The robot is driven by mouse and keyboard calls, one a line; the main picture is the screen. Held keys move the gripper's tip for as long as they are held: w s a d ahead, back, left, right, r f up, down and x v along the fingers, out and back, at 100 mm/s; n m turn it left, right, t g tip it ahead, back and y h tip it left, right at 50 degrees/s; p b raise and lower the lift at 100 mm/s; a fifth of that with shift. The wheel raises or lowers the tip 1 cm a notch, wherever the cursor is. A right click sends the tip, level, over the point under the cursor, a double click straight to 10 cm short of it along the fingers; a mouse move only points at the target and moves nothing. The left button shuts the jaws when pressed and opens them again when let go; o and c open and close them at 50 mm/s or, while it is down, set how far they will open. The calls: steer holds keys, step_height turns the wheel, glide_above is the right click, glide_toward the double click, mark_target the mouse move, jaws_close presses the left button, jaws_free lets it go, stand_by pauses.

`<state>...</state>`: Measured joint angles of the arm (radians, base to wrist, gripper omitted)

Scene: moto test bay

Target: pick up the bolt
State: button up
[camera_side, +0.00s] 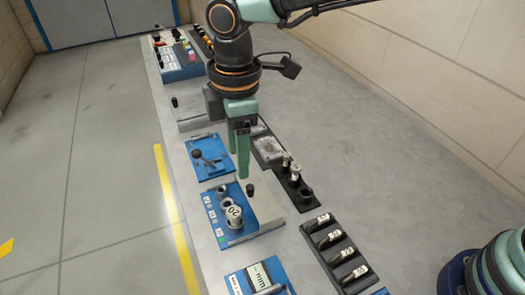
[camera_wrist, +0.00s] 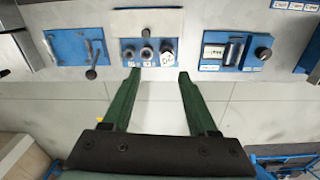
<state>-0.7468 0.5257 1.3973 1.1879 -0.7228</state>
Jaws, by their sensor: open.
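My gripper (camera_side: 238,163) is open, its green fingers pointing down above the bench, with nothing between them. In the wrist view my gripper (camera_wrist: 158,74) shows both fingers apart, their tips just below a blue panel (camera_wrist: 127,44). A pale, marked piece that may be the bolt (camera_side: 234,216) stands upright on this panel in the side view, below the gripper. It also shows in the wrist view (camera_wrist: 168,58), at the right end of a row with two dark-centred round fittings. I cannot tell for certain which piece is the bolt.
A black holder (camera_side: 307,196) with upright metal pieces stands right of the gripper. A black rack (camera_side: 322,246) of several pale-ended pieces lies nearer. A blue lever panel (camera_side: 222,168) is left of the gripper. A small black knob (camera_side: 250,190) stands close below the fingers.

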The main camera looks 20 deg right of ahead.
step_height(320, 180, down, 2)
steer(key=s+a+f+n, duration=0.1)
steer(key=a, duration=0.2)
glide_above(231, 212)
steer(key=f, duration=0.4)
steer(key=shift+d+f, duration=0.2)
steer(key=shift+f, duration=0.1)
steer(key=shift+s+a+f, duration=0.1)
steer(key=shift+f, duration=1.45)
steer(key=shift+a+f, duration=0.1)
steer(key=shift+f, duration=1.45)
jaws_close()
